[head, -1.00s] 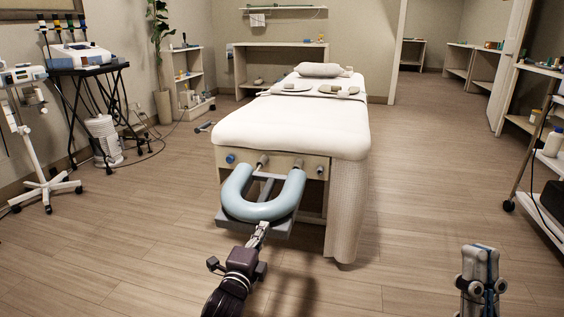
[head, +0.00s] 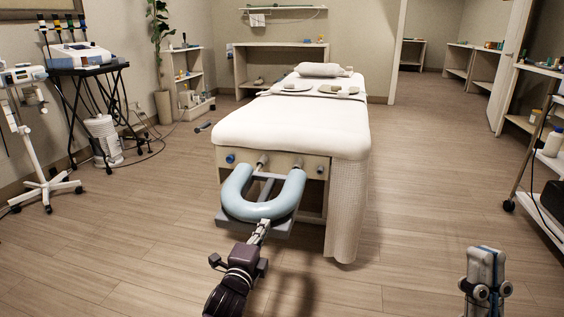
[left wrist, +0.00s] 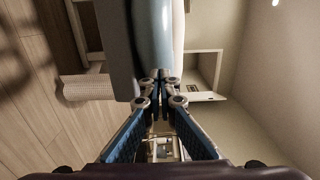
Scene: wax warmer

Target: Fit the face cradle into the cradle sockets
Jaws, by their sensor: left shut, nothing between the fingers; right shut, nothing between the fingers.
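The face cradle, a pale blue U-shaped cushion (head: 238,194) on a grey frame, is at the near end of the massage table (head: 290,130). Its open side faces the table. Two rods lead to the sockets in the wooden end panel (head: 283,163); how deep they sit I cannot tell. My left gripper (head: 265,223) is shut with its tips at the cradle's near edge, and nothing is between its fingers. In the left wrist view the closed tips (left wrist: 160,76) meet the blue cushion (left wrist: 153,35); contact is unclear. My right gripper (head: 486,252) is shut and empty, far right of the cradle.
Blue and dark knobs (head: 231,158) are on the end panel. A white cloth (head: 346,205) hangs at the table's near right corner. A black trolley (head: 88,70) and a white stand (head: 42,160) are at left, a shelf cart (head: 540,170) at right. Floor between is clear.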

